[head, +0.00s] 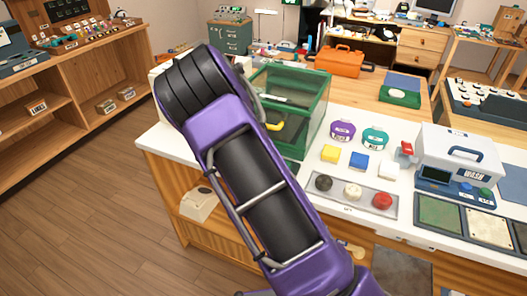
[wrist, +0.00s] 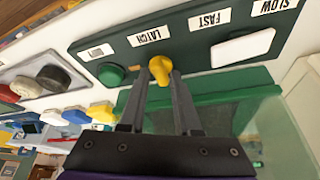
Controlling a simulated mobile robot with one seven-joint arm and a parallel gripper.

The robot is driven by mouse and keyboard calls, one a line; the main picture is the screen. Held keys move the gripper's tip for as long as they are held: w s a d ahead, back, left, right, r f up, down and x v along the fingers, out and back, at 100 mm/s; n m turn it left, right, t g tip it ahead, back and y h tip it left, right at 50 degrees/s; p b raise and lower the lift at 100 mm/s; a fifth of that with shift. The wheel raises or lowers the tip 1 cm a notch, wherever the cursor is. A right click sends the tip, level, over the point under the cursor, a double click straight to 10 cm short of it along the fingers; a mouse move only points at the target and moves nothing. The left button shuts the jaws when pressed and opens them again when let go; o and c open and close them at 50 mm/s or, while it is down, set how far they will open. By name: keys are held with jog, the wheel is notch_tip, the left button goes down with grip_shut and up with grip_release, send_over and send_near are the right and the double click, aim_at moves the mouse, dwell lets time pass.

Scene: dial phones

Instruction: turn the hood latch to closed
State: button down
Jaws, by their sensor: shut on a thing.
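The yellow latch knob (wrist: 160,67) sits on a dark green panel (wrist: 190,48) under a white LATCH label (wrist: 151,35) in the wrist view. My gripper (wrist: 162,80) is at the knob, with one dark finger on each side, shut on it. Whether the knob stands at closed cannot be told. In the head view the green-framed clear hood (head: 303,112) stands on the white counter, partly behind my purple arm. My gripper and the latch are hidden there.
A green button (wrist: 111,74) is left of the knob, and a white rocker (wrist: 241,48) is right of it. In the head view, coloured blocks, a grey tray (head: 350,200) of round knobs and a WASH box (head: 465,150) stand right of the hood.

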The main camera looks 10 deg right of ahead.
dwell(0.3)
jog(key=c, duration=0.7)
grip_release()
jog(key=shift+o, duration=0.2)
jog(key=p+v, duration=0.1)
jog(key=v, duration=1.6)
jog(key=shift+r, duration=0.2)
jog(key=shift+w, duration=0.1)
